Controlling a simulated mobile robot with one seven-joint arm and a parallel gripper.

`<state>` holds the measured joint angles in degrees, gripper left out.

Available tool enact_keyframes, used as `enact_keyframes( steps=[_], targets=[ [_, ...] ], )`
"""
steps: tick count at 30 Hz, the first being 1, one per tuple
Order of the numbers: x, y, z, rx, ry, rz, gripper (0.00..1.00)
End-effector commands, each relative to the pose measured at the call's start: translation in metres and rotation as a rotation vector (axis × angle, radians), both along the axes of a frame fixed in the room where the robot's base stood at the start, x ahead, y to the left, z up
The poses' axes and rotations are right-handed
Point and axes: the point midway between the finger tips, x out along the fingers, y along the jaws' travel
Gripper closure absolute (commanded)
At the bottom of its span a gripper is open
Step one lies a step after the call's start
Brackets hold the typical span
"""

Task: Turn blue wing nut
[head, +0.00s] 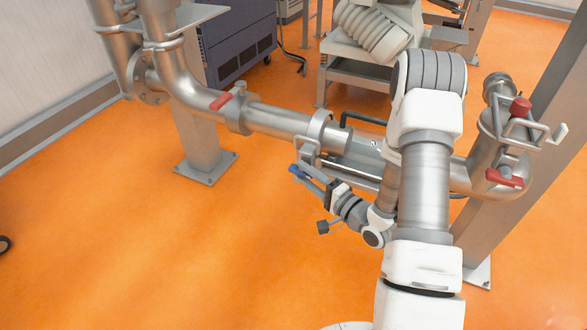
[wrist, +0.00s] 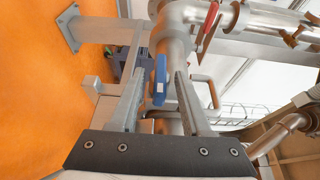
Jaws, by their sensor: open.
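The blue wing nut (head: 297,170) shows as a small blue piece below the end of the steel pipe in the head view. In the wrist view the blue wing nut (wrist: 161,80) is a flat, upright blue tab in front of a metal pipe. My gripper (head: 305,173) is open and reaches left to the nut. In the wrist view my gripper (wrist: 160,74) has one finger on each side of the blue tab, with a visible gap on both sides. The nut's threaded part is hidden.
A steel pipe (head: 280,121) with a red handle (head: 221,101) runs just above the gripper. Red-handled valves (head: 504,177) stand right of my arm. A grey post (head: 195,130) stands at the left.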

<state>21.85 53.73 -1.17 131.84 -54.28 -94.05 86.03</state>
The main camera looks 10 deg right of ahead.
Motion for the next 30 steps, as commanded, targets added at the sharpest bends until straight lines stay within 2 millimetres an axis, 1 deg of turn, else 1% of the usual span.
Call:
enact_keyframes(
  steps=[1, 3, 9, 13, 20, 23, 24, 28, 30],
  targets=[
    [0.009, 0.006, -0.001, -0.001, -0.004, 0.005, 0.53],
    [0.019, 0.013, -0.001, -0.001, -0.004, 0.004, 0.53],
    [0.038, 0.023, 0.000, -0.001, -0.003, 0.002, 0.53],
    [0.042, 0.025, 0.000, 0.000, 0.000, -0.001, 0.53],
    [0.042, 0.025, 0.001, 0.000, 0.000, -0.001, 0.53],
    [0.042, 0.025, 0.000, 0.000, 0.000, -0.001, 0.69],
    [0.042, 0.025, 0.000, 0.000, 0.000, -0.001, 0.76],
    [0.042, 0.025, 0.001, 0.001, -0.001, 0.000, 0.99],
    [0.042, 0.025, 0.001, 0.000, -0.001, 0.000, 1.00]
  ],
)
